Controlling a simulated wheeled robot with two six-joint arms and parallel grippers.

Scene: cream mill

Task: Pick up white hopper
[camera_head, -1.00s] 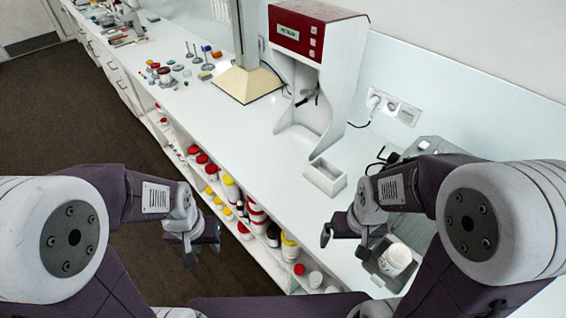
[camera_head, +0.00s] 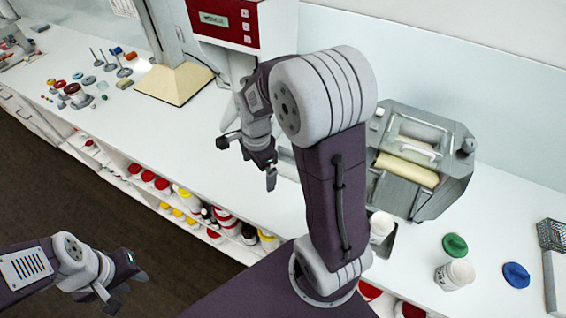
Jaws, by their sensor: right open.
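A small white box (camera_head: 287,165) on the counter, which I take for the white hopper, shows only in part behind my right arm. It sits in front of the white and red machine (camera_head: 226,20). My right gripper (camera_head: 249,160) is open and empty, just left of the box and above the counter's front part. I cannot tell its exact height or whether it touches the box. My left gripper (camera_head: 126,288) is low at the lower left, away from the counter, with its fingers apart and nothing seen between them.
A grey metal machine with rollers (camera_head: 420,150) stands to the right. A white jar (camera_head: 454,274), a green lid (camera_head: 455,245) and a blue lid (camera_head: 516,275) lie at the right. Several small tools and pots stand at the back left. Bottles fill the shelf below the counter.

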